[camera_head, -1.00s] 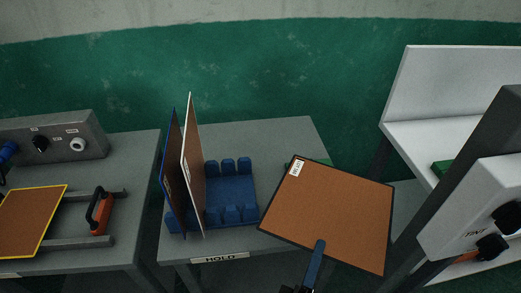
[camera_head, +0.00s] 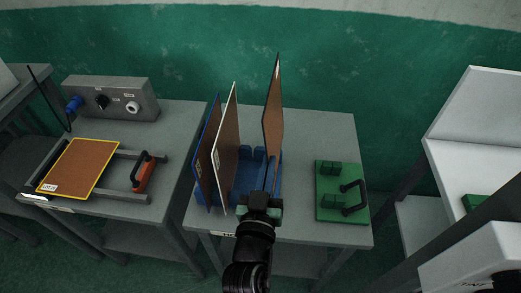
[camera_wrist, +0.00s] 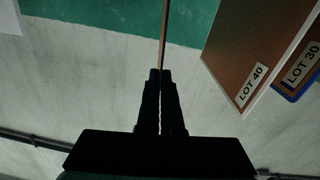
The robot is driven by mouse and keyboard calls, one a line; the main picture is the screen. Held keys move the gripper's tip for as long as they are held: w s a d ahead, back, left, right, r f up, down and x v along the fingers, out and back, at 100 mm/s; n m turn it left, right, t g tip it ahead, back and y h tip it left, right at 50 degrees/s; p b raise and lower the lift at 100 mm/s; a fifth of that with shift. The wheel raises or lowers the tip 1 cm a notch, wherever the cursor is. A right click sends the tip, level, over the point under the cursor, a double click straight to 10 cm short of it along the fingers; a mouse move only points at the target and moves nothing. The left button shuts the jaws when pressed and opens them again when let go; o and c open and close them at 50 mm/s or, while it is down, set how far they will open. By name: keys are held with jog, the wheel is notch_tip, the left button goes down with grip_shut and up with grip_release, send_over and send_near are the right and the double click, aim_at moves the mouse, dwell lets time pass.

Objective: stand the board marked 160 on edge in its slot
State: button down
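A brown board (camera_head: 273,112) stands upright, nearly edge-on to me, above the right part of the blue slotted rack (camera_head: 243,185). My gripper (camera_head: 262,203) is shut on its near edge; the wrist view shows the board as a thin strip (camera_wrist: 163,38) between the fingers (camera_wrist: 161,78). Its mark cannot be read now. I cannot tell whether its lower edge is in a slot or just above it. The white-edged board (camera_head: 227,140), marked LOT 40 in the wrist view (camera_wrist: 250,85), and the blue-edged LOT 30 board (camera_head: 206,150) stand in the rack's left part.
A green fixture (camera_head: 328,207) with a black handle sits right of the rack on the grey table (camera_head: 335,130). At left, a yellow-edged board (camera_head: 80,168) lies flat by an orange-based handle (camera_head: 145,175) and a control box (camera_head: 110,97). A white machine stands at right.

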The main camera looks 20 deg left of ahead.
jog(key=shift+m+y, duration=0.4)
jog(key=shift+y, duration=0.1)
jog(key=f+b, duration=0.1)
jog(key=b, duration=0.1)
jog(key=a+f+b, duration=0.1)
jog(key=f, duration=0.1)
jog(key=f+b, duration=0.1)
jog(key=b, duration=0.1)
jog(key=shift+a+f+b, duration=0.3)
jog(key=shift+a, duration=0.1)
jog(key=shift+f, duration=0.25)
dwell(0.7)
jog(key=shift+f+b, duration=0.35)
jog(key=shift+b, duration=0.05)
notch_tip(320, 180, down, 6)
jog(key=b, duration=0.6)
jog(key=shift+f, duration=0.15)
dwell(1.2)
jog(key=c, duration=1.3)
grip_release()
jog(key=shift+s, duration=0.1)
jog(key=shift+v, duration=2.2)
